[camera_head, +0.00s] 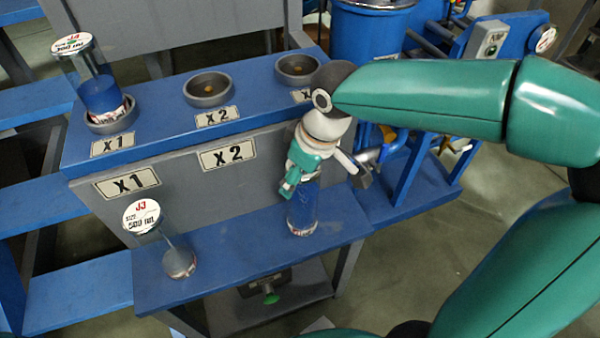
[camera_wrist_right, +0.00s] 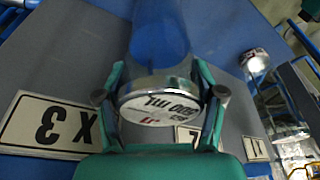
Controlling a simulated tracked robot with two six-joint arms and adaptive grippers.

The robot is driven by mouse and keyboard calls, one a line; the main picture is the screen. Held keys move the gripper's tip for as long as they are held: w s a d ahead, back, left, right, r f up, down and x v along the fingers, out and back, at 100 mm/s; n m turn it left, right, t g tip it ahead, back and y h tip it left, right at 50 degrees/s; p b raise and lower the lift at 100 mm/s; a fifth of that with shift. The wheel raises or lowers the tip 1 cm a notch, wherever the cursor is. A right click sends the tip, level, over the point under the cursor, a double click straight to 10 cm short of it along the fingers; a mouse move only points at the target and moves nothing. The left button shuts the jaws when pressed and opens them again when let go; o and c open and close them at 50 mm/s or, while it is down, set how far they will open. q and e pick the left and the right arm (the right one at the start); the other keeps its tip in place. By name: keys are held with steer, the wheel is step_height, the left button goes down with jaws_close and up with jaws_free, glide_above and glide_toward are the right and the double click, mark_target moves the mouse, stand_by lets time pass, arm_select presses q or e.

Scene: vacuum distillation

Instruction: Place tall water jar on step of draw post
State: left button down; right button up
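The tall jar with blue water (camera_head: 303,207) is upright at the right end of the blue step (camera_head: 240,262); its base appears to be on or very close to the step. My right gripper (camera_head: 303,168) is around its upper part, coming from above, and hides the lid in the head view. In the right wrist view the jar's round lid, marked 500 ml (camera_wrist_right: 158,106), is between the two fingers of the right gripper (camera_wrist_right: 158,72), which lie close against both sides of the jar. My left gripper is not in view.
An empty jar (camera_head: 178,250) stands on the step's left part. A jar with blue water (camera_head: 100,95) sits in the X1 holder; two other holders, the middle (camera_head: 208,88) and right (camera_head: 297,68), are empty. A blue tank (camera_head: 370,40) stands behind. The step's middle is clear.

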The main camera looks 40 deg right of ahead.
steer(key=o, duration=0.4)
steer(key=shift+r, duration=0.1)
steer(key=p+v, duration=0.3)
steer(key=v, duration=0.9)
steer(key=shift+p, duration=0.4)
